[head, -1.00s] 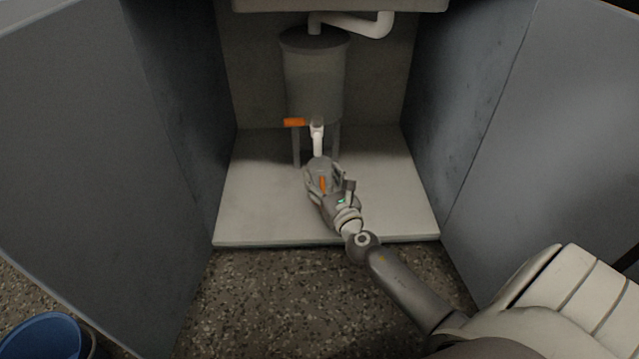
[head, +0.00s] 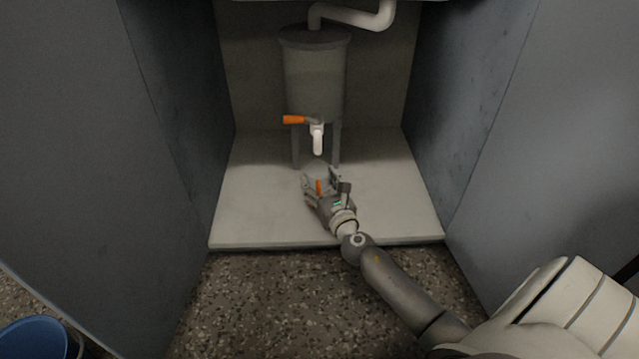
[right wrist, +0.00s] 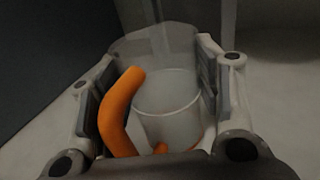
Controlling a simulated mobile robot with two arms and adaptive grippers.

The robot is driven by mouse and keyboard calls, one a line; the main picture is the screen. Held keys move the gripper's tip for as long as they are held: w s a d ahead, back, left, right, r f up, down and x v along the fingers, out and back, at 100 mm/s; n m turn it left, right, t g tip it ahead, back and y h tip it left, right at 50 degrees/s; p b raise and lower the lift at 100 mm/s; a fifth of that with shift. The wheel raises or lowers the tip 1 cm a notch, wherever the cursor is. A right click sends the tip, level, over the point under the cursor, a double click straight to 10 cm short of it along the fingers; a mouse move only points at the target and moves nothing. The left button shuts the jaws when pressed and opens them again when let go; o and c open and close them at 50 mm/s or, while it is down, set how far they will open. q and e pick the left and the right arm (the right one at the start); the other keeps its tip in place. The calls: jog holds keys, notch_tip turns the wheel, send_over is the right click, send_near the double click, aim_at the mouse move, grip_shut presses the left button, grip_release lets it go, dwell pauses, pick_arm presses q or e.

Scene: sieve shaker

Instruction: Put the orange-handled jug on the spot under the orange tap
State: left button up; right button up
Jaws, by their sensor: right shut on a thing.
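The orange tap (head: 295,119) has an orange lever and a white spout (head: 318,140) pointing down, low on the front of a grey tank (head: 315,80). My right gripper (head: 322,187) is in front of and below the spout, low over the cabinet floor. It is shut on the orange-handled jug (head: 316,170), which is mostly hidden by the fingers in the head view. In the right wrist view the curved orange handle (right wrist: 117,110) lies between the fingers, with the clear jug body (right wrist: 168,105) beyond it. The jug looks upright. Whether it touches the floor I cannot tell. My left gripper is not in view.
The pale cabinet floor (head: 255,205) is clear around the jug. Cabinet walls or doors (head: 165,90) stand on both sides. Tank legs (head: 296,150) stand behind the jug. A blue bucket (head: 35,338) is on the speckled ground at lower left.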

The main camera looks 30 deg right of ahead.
jog(key=shift+f, duration=0.2)
jog(key=o, duration=1.1)
jog(key=shift+r, duration=0.15)
jog(key=shift+s, duration=0.2)
jog(key=p+v, duration=0.1)
jog(key=v, duration=1)
jog(key=shift+s+a, duration=0.15)
jog(key=shift+s, duration=0.1)
